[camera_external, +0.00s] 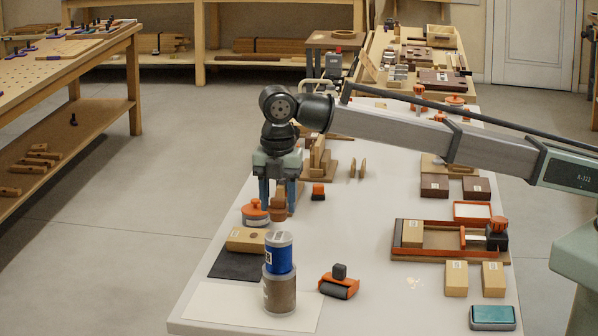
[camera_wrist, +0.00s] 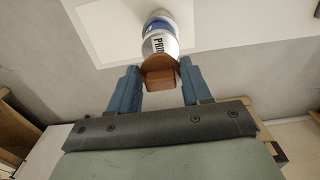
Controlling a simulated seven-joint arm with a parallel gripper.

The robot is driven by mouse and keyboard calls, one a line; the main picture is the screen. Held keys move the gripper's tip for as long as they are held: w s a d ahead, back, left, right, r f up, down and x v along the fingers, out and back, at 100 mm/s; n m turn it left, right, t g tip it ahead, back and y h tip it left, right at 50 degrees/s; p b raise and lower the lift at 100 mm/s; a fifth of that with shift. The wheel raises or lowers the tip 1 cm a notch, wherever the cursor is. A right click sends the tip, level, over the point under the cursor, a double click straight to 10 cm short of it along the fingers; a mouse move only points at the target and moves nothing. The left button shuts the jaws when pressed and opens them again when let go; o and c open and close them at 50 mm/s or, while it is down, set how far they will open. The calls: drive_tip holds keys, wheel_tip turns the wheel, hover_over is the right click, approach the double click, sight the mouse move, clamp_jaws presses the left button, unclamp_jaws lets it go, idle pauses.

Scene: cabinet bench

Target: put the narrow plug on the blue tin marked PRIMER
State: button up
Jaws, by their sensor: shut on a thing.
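My gripper (camera_external: 279,198) is shut on a small brown wooden plug (camera_external: 279,207), which hangs below its blue fingers. In the wrist view the plug (camera_wrist: 160,73) sits between the fingertips (camera_wrist: 160,84). The blue tin (camera_external: 279,255) has a pale lid and stands upright on top of a brown-and-grey tin (camera_external: 280,292). In the external view the plug is above the blue tin and apart from it. In the wrist view the blue tin (camera_wrist: 161,40) shows part of its lettering, "PRI", just beyond the plug, which hides part of it.
A white sheet (camera_external: 220,306) lies under the tins. Left of them are a wooden block (camera_external: 246,239) on a dark mat (camera_external: 235,265) and an orange-topped round object (camera_external: 255,210). An orange-and-black roller tool (camera_external: 339,284) lies to the right. An orange-edged tray (camera_external: 440,257) is farther right.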

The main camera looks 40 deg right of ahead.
sight(279, 207)
drive_tip(key=shift+f, duration=1.8)
drive_tip(key=shift+f, duration=0.15)
drive_tip(key=o, duration=1)
wheel_tip(279, 207, up, 12)
drive_tip(key=shift+r, duration=0.2)
